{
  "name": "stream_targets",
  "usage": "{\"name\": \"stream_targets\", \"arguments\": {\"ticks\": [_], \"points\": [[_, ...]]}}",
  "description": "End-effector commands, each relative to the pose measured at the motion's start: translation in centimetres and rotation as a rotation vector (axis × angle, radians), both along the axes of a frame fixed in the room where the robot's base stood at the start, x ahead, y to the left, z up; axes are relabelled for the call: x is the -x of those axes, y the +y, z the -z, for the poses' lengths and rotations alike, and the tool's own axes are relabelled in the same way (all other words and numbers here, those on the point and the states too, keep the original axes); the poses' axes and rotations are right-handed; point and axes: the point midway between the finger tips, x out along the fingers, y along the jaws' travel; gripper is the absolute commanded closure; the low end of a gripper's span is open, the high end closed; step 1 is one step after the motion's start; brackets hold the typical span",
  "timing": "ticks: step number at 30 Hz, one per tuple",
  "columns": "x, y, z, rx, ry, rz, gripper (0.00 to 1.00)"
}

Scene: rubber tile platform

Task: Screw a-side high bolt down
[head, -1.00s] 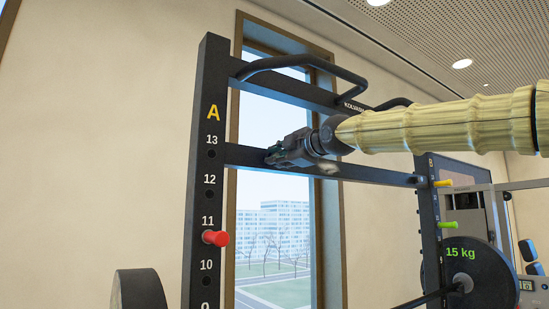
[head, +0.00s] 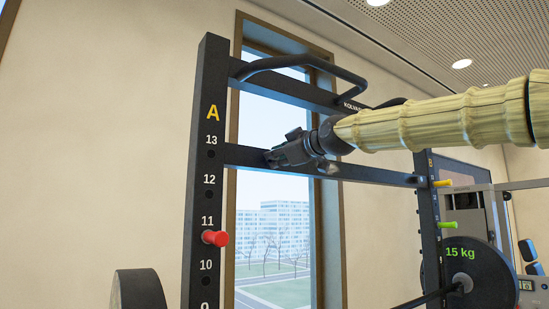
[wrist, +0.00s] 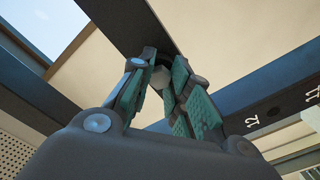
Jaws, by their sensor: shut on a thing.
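The a-side upright (head: 208,120) is a dark post marked A with numbered holes. A dark crossbar (head: 380,174) meets it just below number 13. My gripper (head: 272,158) is at the crossbar, a little right of this upright. The bolt's shank is hidden, and in the head view the bolt is hidden by the gripper. I cannot tell how far in it sits.
A red pin (head: 215,238) sticks out at hole 11. Bent pull-up handles (head: 300,62) are above my gripper. The far upright (head: 428,220) carries a yellow pin (head: 443,183) and a green pin (head: 447,225). A 15 kg plate (head: 480,290) is low on the right.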

Motion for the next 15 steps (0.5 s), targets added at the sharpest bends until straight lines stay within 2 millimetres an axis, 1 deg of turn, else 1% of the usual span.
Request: {"name": "stream_targets", "arguments": {"ticks": [1, 5, 7, 13, 15], "points": [[0.16, -0.24, -0.99, -0.009, -0.013, 0.003, 1.00], [0.16, -0.26, -1.02, -0.010, -0.014, 0.002, 1.00], [0.16, -0.25, -1.04, -0.037, 0.006, 0.002, 1.00], [0.14, -0.25, -1.07, -0.255, 0.164, 0.001, 1.00], [0.11, -0.29, -1.05, -0.266, 0.172, 0.001, 1.00]]}}
